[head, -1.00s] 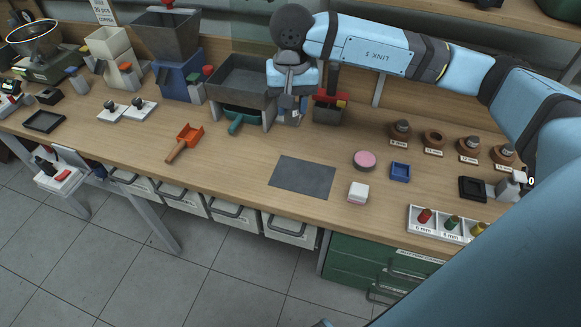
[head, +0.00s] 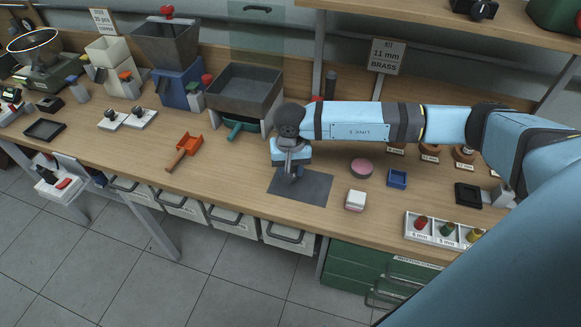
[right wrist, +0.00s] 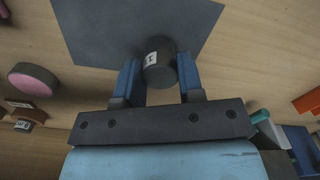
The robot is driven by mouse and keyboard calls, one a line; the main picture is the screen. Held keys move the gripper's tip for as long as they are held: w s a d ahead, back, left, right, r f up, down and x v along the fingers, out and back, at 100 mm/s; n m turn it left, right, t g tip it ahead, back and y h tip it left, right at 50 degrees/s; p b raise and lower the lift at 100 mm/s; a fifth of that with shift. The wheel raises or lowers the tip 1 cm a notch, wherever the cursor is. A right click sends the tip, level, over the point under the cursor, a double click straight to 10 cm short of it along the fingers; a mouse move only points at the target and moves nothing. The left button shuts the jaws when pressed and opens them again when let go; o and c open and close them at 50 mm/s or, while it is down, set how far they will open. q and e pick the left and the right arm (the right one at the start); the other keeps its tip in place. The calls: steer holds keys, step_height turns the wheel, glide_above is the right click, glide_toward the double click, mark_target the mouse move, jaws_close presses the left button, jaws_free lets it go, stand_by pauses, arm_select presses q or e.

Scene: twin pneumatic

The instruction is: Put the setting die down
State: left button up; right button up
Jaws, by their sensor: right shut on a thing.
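My right gripper (head: 289,172) is low over the grey mat (head: 315,189) in the head view. In the right wrist view, its two blue fingers (right wrist: 158,82) are shut on the setting die (right wrist: 159,62), a dark short cylinder with a small white label. The grey mat (right wrist: 115,25) lies beneath and beyond the die. I cannot tell whether the die touches the mat. In the head view, the die is mostly hidden by the gripper. My left gripper is not in view.
A pink round pad (head: 361,169), a blue tray (head: 397,179) and a white block (head: 355,201) stand right of the mat. A scoop (head: 184,151) lies to the left. A grey bin (head: 243,92) stands behind. The mat's right part is clear.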

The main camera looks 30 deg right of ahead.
mark_target(291, 169)
steer(key=shift+f, duration=0.3)
steer(key=o, duration=1.1)
steer(key=shift+r, duration=0.15)
step_height(291, 169, up, 12)
steer(key=b, duration=0.1)
